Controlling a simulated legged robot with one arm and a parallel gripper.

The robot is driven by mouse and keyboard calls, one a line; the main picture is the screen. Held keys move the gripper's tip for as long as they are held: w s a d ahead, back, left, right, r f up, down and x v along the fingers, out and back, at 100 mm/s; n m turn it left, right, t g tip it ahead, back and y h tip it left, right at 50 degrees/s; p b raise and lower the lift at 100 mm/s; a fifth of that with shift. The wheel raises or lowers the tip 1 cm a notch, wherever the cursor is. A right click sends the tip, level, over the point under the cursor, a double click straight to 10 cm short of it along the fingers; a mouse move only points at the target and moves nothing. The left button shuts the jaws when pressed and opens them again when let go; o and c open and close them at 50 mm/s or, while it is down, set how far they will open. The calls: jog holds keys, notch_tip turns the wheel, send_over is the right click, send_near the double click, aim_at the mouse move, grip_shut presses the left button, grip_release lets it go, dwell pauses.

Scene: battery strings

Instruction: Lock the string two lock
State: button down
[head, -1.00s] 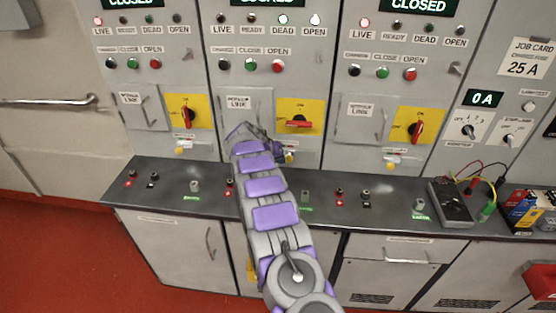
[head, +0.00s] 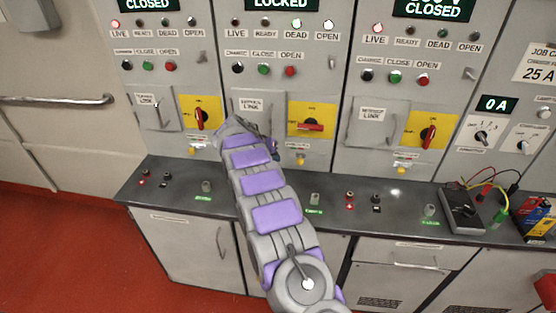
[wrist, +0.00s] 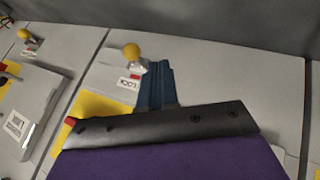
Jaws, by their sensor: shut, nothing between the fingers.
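The middle panel, string two, has a display reading LOCKED (head: 281,4), with its DEAD and OPEN lamps lit. Its red rotary handle (head: 311,127) lies horizontal on a yellow plate. The lock's yellow knob (head: 300,160) is below that plate; in the wrist view the knob (wrist: 131,51) stands beside a LOCK label (wrist: 128,83) with a red mark. My gripper (wrist: 158,68) is shut and empty, its blue fingers just right of the knob in the wrist view, with a small apparent gap. In the head view my arm hides most of the gripper.
The left and right panels read CLOSED, with red handles (head: 201,117) (head: 428,135) upright. A dark bench (head: 330,215) runs below, carrying small posts, a meter (head: 461,208) with leads and a battery-like box (head: 535,217). A link cover (head: 262,110) stands behind my arm.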

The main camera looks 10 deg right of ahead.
jog(key=s+d+r+n+g+y, duration=0.1)
jog(key=s+r, duration=0.4)
jog(key=s, duration=0.5)
jog(key=s+r+n+g+y, duration=0.1)
jog(key=s+r, duration=0.4)
jog(key=s, duration=0.5)
jog(key=s+d+r+g+y, duration=0.1)
jog(key=s+r+g, duration=0.1)
jog(key=s+r, duration=0.5)
jog(key=s+f+g+y, duration=0.1)
jog(key=s+f, duration=0.1)
jog(key=s, duration=1.5)
jog(key=s+a+f+n+g+y, duration=0.1)
jog(key=s+f+y, duration=0.1)
jog(key=s, duration=1.6)
jog(key=shift+a+f+y, duration=0.2)
jog(key=shift+f+y, duration=0.1)
jog(key=shift+w+d, duration=0.1)
jog(key=shift+d, duration=0.1)
jog(key=shift+d, duration=0.15)
